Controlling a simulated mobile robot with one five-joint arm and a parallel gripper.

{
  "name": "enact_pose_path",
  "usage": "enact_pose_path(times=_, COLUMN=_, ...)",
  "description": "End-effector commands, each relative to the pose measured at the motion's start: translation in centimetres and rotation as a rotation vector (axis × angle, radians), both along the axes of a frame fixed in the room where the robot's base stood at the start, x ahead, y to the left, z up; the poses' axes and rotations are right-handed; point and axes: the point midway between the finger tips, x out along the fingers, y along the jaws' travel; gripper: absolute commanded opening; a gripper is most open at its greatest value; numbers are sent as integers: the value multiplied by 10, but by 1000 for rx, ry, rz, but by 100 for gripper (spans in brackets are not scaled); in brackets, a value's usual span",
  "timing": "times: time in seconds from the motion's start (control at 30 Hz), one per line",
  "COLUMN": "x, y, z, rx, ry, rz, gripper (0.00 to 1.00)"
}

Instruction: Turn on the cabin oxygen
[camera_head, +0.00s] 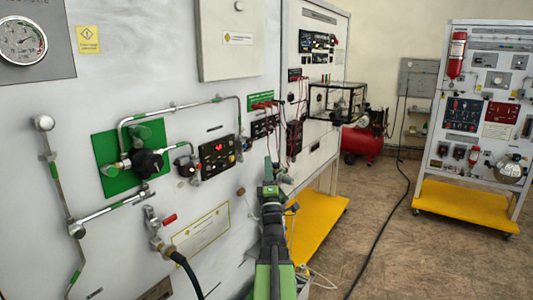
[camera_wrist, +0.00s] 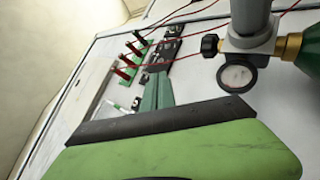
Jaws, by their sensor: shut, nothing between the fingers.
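The white oxygen trainer panel (camera_head: 100,190) fills the left of the head view. It carries a green plate (camera_head: 107,150) with a black round regulator (camera_head: 147,163), a black control box (camera_head: 218,156) with a red light and several small knobs, and a red-handled valve (camera_head: 169,219). I cannot tell which control is the cabin oxygen one. My gripper (camera_head: 269,172) is shut and empty, in front of the panel, right of the control box. In the wrist view, my gripper (camera_wrist: 157,93) points toward red plugs (camera_wrist: 132,48) with red leads. Whether it touches anything is unclear.
In the wrist view, a green cylinder (camera_wrist: 306,48) with a gauge (camera_wrist: 237,75) and black knob (camera_wrist: 209,44) is close on the right. A yellow base (camera_head: 318,213) juts out below the panel. A second trainer (camera_head: 485,125) stands far right; a black cable crosses the open floor (camera_head: 390,255).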

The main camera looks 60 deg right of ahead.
Motion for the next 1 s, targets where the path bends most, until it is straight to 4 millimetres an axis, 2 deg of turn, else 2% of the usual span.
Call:
enact_pose_path(times=0.4, x=36, y=-45, z=54, rx=2, ry=-1, rz=1, gripper=0)
enact_pose_path(times=0.5, x=42, y=-53, z=62, rx=2, ry=-1, rz=1, gripper=0)
enact_pose_path(times=1.0, x=47, y=-53, z=63, rx=1, ry=7, rz=4, gripper=0)
